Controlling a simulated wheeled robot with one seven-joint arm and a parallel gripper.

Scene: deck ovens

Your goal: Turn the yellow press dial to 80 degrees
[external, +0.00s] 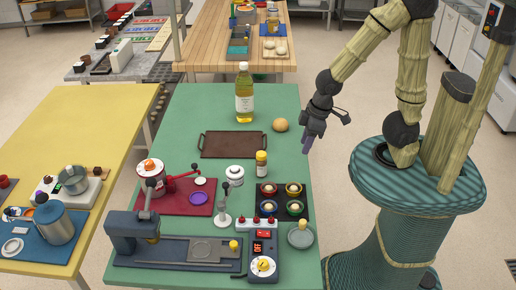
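The dial (263,266) is a small round white face with yellow on it. It sits on the front of a blue-grey control box (263,245) at the front edge of the green table. Its setting is too small to read. The box joins a blue press (133,230) with a long flat bed. A small yellow knob (234,245) stands at the bed's right end. My gripper (306,148) hangs fingers down beside the table's right edge, far behind the dial and apart from it. Its fingers look purple, and their gap cannot be made out. No held thing shows.
A dark tray (283,199) with several small round cups lies just behind the control box. A grey dish (300,236) stands to its right. The table's back right is mostly clear.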

